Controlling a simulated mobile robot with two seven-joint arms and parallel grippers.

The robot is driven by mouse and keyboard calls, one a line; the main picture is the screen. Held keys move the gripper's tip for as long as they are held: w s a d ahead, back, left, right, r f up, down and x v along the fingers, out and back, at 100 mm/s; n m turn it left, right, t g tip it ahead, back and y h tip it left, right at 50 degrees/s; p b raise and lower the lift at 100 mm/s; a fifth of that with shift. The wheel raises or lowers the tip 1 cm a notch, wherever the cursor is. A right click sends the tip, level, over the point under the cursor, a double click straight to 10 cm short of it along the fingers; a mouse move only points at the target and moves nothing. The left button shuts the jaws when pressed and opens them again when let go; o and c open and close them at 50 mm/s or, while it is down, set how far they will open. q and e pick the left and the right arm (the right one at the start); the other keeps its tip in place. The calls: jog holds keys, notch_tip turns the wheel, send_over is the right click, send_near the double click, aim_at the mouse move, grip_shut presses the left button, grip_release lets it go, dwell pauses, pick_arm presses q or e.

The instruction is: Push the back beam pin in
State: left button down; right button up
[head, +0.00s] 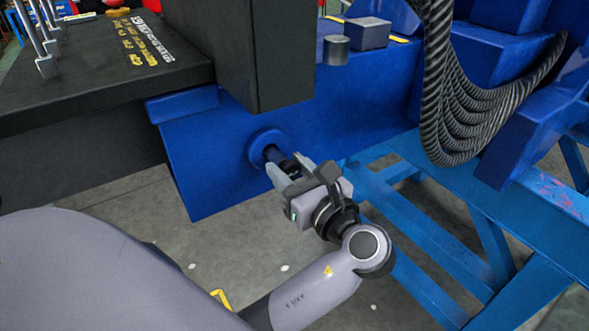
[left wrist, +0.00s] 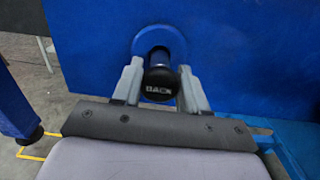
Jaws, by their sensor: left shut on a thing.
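The back beam pin (left wrist: 160,82) has a dark end cap lettered "BACK" and a blue shaft. It sticks out of a round blue collar (head: 264,145) on the side of the blue beam (head: 215,165). In the left wrist view the collar (left wrist: 158,40) is right behind the pin. My left gripper (head: 284,172) is shut on the pin, one grey finger on each side of the end cap. In the left wrist view the fingers (left wrist: 160,88) flank the cap. The far end of the pin is hidden inside the beam. My right gripper is in neither view.
A black bench (head: 100,70) with yellow lettering stands at the left. Black-striped hoses (head: 445,110) hang at the right. A lighter blue steel frame (head: 440,220) runs below and to the right. Grey floor (head: 180,260) is open below the beam.

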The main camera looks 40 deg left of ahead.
aim_at(279, 159)
pick_arm(q)
jog(key=x, duration=0.1)
jog(key=p+x, duration=0.1)
jog(key=shift+w+a+r, duration=0.15)
jog(key=shift+a+r, duration=0.1)
jog(key=shift+a, duration=0.15)
jog(key=shift+w+a, duration=0.1)
jog(key=shift+a, duration=0.2)
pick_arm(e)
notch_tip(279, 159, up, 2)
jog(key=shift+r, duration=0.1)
pick_arm(q)
jog(key=c, duration=1)
grip_release()
jog(key=o, duration=0.3)
jog(key=shift+w+a+f, duration=0.1)
jog(key=shift+a+f, duration=0.05)
jog(key=shift+a, duration=0.05)
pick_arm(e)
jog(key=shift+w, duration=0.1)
pick_arm(q)
jog(key=shift+d, duration=0.15)
